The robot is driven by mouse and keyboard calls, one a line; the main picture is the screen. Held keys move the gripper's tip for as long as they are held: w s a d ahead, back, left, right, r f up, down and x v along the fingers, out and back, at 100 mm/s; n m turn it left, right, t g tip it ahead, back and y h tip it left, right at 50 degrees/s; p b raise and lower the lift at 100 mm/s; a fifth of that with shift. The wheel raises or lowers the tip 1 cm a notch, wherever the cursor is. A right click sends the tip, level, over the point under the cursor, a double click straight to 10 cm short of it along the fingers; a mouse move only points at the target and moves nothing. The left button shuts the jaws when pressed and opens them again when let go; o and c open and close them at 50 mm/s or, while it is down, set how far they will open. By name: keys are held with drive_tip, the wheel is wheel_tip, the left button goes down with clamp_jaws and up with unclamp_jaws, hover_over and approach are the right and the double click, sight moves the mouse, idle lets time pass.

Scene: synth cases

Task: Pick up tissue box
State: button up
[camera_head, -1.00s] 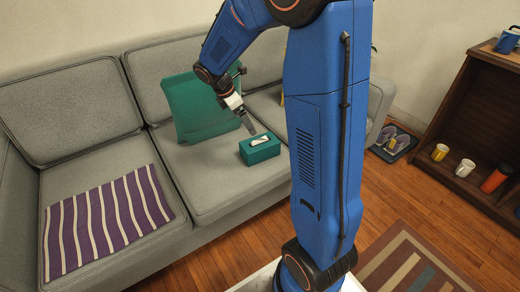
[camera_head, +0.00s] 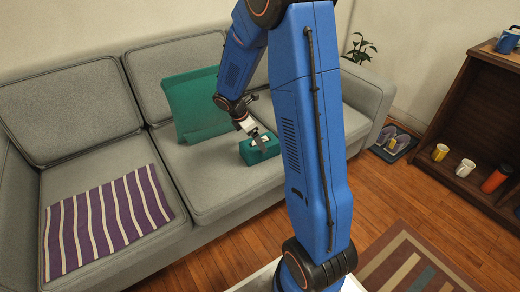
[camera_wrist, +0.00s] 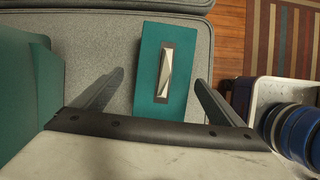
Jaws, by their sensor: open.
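The tissue box (camera_head: 270,149) is a teal box on the grey sofa seat, to the right of the green cushion. In the wrist view the tissue box (camera_wrist: 148,91) shows its top, with a dark slot and a white tissue in it. My gripper (camera_head: 259,143) is over the box in the head view and hides part of its top. In the wrist view my gripper (camera_wrist: 158,82) is open, with one finger on each side of the box and a gap to both. I cannot tell how far the fingertips are above the seat.
A green cushion (camera_head: 196,107) leans on the sofa backrest, close to my gripper's left side. A purple striped cloth (camera_head: 105,220) lies on the left sofa seat (camera_head: 62,165). A dark shelf (camera_head: 480,120) with cups stands at the right, beyond open wooden floor (camera_head: 385,190).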

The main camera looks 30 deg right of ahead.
drive_tip(key=shift+s+x, duration=0.2)
drive_tip(key=shift+x, duration=1.1)
drive_tip(key=shift+s+x, duration=0.15)
drive_tip(key=shift+x, duration=1.15)
drive_tip(key=shift+r, duration=0.1)
drive_tip(key=c, duration=1.2)
